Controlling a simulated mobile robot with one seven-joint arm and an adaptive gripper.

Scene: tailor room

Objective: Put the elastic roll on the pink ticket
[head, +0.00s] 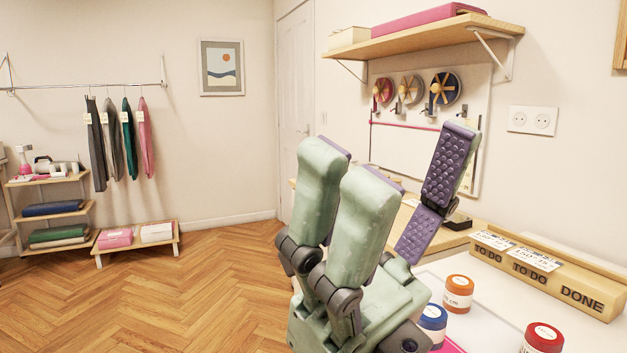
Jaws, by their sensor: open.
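My gripper (398,165) is open and raised in front of the worktable, its pale green fingers with purple pads spread apart and nothing between them. Three small rolls or jars with white bands stand on the white table: an orange one (459,293), a blue one (432,325) partly hidden by my gripper, and a red one (542,339) cut by the bottom edge. I cannot tell which is the elastic roll. A bright pink patch (453,346), perhaps the pink ticket, shows at the bottom edge near the blue one, mostly hidden or out of frame.
A wooden block marked TO DO and DONE (585,297) with paper slips stands along the table's back. Round reels (411,88) hang on wall hooks under a shelf (430,36). Garments on a rail (70,87) and low shelves stand far left. The wooden floor (220,300) is clear.

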